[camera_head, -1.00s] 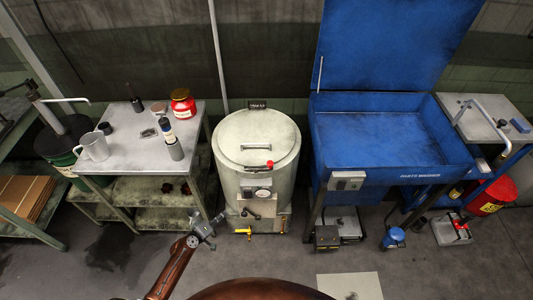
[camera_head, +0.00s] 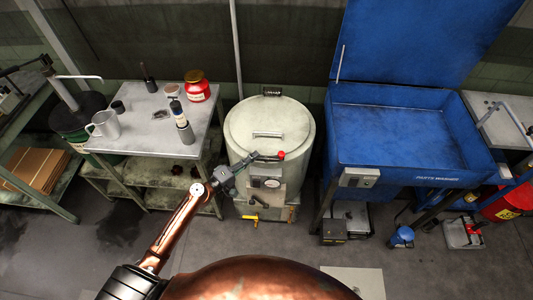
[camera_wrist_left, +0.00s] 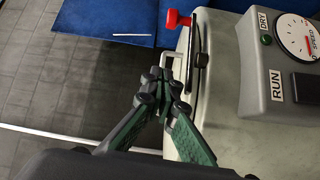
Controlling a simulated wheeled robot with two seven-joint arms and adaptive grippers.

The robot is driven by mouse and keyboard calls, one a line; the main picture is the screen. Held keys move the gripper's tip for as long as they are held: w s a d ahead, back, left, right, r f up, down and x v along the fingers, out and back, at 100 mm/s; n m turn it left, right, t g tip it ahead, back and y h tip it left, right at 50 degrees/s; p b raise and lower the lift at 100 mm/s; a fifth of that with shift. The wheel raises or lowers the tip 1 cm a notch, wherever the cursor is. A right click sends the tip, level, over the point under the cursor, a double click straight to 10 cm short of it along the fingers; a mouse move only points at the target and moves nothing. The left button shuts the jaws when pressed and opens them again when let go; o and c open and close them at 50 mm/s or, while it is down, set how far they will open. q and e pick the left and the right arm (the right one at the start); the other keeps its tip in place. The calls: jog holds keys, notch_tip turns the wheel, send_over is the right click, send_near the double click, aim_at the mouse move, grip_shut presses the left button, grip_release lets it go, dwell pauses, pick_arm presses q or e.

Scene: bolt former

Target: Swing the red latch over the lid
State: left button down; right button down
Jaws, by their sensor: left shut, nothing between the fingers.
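The red latch (camera_head: 281,155) has a red knob on a dark arm and sits at the front rim of the round lid (camera_head: 268,120). The lid lies closed on the pale drum-shaped machine (camera_head: 240,185) and has a bar handle on top. In the left wrist view the latch's red knob (camera_wrist_left: 178,19) stands at the top beside the machine's edge. My left gripper (camera_head: 252,157) is shut and empty at the machine's upper front, just left of the knob. In the left wrist view its fingertips (camera_wrist_left: 163,82) are close to the dark latch arm; I cannot tell whether they touch.
The machine front carries a dial (camera_head: 271,183) and a RUN/DRY switch panel (camera_wrist_left: 277,84). A blue parts washer (camera_head: 400,172) with a raised lid stands close on the right. A cart (camera_head: 150,135) with a mug, bottles and a red jar stands on the left.

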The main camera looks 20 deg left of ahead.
aim_at(270, 156)
pick_arm(q)
jog(key=p+x, duration=0.1)
jog(key=x, duration=0.8)
jog(key=shift+w+d+r, duration=0.1)
jog(key=shift+w+d, duration=0.05)
jog(key=shift+w, duration=0.05)
jog(key=s+d, duration=0.1)
jog(key=s+d+p, duration=0.1)
jog(key=shift+s+f, duration=0.25)
jog(key=shift+s+d, duration=0.2)
jog(key=shift+d+f, duration=0.15)
jog(key=shift+f, duration=0.05)
pick_arm(e)
jog(key=shift+w+a+r, duration=0.15)
jog(key=shift+w+r, duration=0.1)
jog(key=shift+r, duration=0.35)
jog(key=shift+w+a+r, duration=0.1)
jog(key=shift+w+r, duration=0.15)
jog(key=shift+r, duration=0.3)
jog(key=shift+f, duration=0.1)
